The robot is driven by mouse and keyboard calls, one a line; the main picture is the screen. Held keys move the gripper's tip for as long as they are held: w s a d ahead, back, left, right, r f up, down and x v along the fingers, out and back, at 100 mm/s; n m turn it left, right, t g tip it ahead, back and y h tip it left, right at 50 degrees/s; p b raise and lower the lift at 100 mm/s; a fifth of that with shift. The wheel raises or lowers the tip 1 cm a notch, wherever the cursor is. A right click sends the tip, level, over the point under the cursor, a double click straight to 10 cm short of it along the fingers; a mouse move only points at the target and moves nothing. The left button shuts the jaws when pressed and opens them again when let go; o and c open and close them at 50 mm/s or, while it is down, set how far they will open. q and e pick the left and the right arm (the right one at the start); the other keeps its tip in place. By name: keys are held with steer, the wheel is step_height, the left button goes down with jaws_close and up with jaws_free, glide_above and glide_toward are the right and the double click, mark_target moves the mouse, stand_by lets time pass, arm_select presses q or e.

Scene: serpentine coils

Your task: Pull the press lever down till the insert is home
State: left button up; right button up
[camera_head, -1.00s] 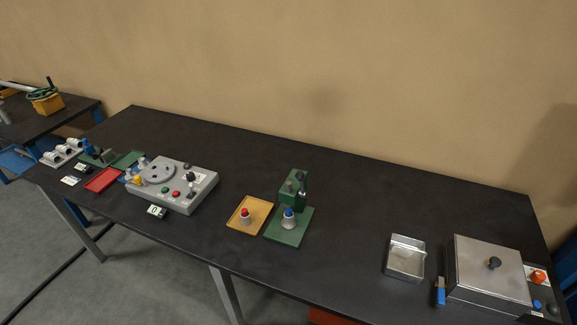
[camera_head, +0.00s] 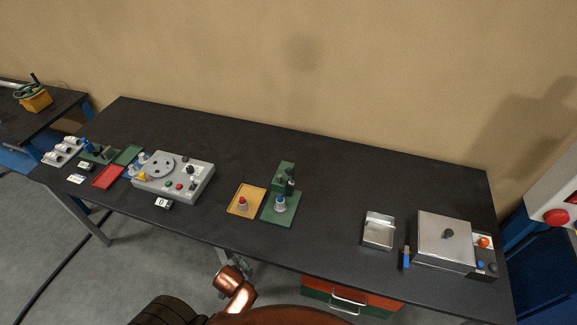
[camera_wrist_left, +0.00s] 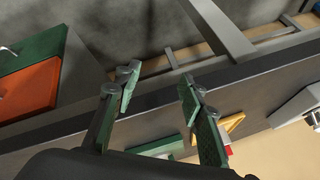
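The green press (camera_head: 284,177) stands on the dark workbench in the head view, with a dark part at its upper right that looks like the lever (camera_head: 291,186). A blue-topped grey piece (camera_head: 280,204) sits upright on the press's green base; whether it is the insert, and how deep it sits, I cannot tell. My left gripper (camera_wrist_left: 158,84) is open and empty in the left wrist view, its green-padded fingers apart. My right gripper is not in view.
A yellow tray (camera_head: 238,209) with a red-topped piece (camera_head: 243,203) lies left of the press. A grey control box (camera_head: 205,182) stands further left. A metal tray (camera_head: 378,243) and a lidded metal box (camera_head: 430,222) are right. Red and green drawers (camera_head: 372,296) hang under the bench.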

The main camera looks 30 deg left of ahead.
mark_target(287, 173)
arm_select(q)
steer(key=w+a+r+m+t+y+p, duration=0.1)
steer(key=w+a+r+m+t, duration=0.3)
steer(key=r, duration=0.4)
steer(key=w+a+r+m+t+y, duration=0.1)
steer(key=w+r+m+y, duration=0.1)
steer(key=w+r+m, duration=0.4)
steer(key=w+a+r+m+t+y+p, duration=0.1)
steer(key=w+a+r+m+t, duration=0.2)
steer(key=r, duration=0.6)
steer(key=w+d+r+m+t+h, duration=0.1)
steer(key=w+d+r+m+h, duration=0.1)
steer(key=m, duration=0.5)
steer(key=w+d+r+m+t+h+p, duration=0.1)
steer(key=w+d+r+m+t+h, duration=0.1)
steer(key=m, duration=0.5)
steer(key=w+d+r+m+t+h+p, duration=0.1)
steer(key=w+d+r+m+h, duration=0.2)
steer(key=d+m, duration=0.4)
steer(key=shift+w+r+h, duration=0.2)
steer(key=shift+w+h, duration=0.7)
steer(key=shift+w, duration=0.05)
steer(key=w, duration=0.2)
steer(key=w+p, duration=0.1)
steer(key=w, duration=0.4)
steer(key=shift+d+f, duration=0.1)
steer(key=shift+d, duration=0.15)
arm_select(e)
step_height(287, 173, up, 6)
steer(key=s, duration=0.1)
